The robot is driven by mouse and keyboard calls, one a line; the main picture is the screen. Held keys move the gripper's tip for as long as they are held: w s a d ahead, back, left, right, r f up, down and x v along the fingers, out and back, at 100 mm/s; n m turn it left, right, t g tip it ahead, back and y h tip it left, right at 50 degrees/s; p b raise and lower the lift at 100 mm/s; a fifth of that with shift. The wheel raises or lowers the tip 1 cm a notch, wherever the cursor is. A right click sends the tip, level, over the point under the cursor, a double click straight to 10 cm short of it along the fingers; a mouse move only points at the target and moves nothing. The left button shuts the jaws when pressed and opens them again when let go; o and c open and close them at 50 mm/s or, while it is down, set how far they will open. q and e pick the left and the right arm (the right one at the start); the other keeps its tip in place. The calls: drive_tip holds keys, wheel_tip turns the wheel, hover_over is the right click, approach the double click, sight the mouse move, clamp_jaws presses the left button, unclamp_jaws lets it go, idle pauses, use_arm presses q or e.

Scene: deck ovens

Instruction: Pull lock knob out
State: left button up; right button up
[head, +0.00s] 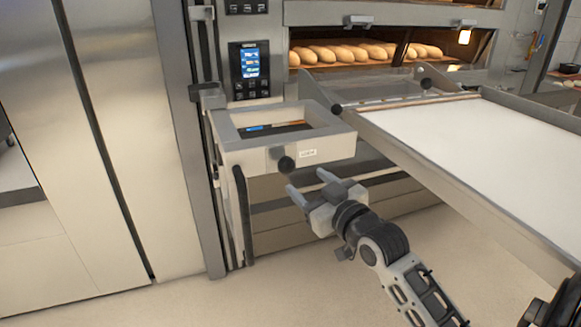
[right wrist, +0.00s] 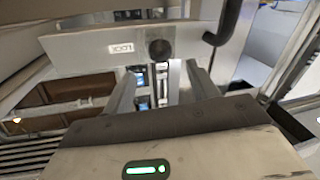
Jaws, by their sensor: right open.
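The lock knob (head: 286,164) is a round black knob on the front face of a pale box-like frame (head: 235,158), beside a small label (head: 307,153). My right gripper (head: 308,182) is open and empty, just below and to the right of the knob in the head view, apart from it. In the right wrist view the knob (right wrist: 159,49) shows beyond the gap between the two open fingers (right wrist: 162,80), with the label (right wrist: 121,48) to its left. My left gripper is not in view.
A long tray-like loader with a white surface (head: 450,135) extends at the right, with black knobs (head: 336,110) near its far end. A deck oven with loaves (head: 345,53) is behind. A dark vertical handle (head: 243,215) stands left below the frame. The floor in front is clear.

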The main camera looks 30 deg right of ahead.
sight(291, 169)
drive_tip(key=w, duration=0.7)
drive_tip(key=shift+w+d, duration=0.1)
drive_tip(key=shift+w, duration=0.3)
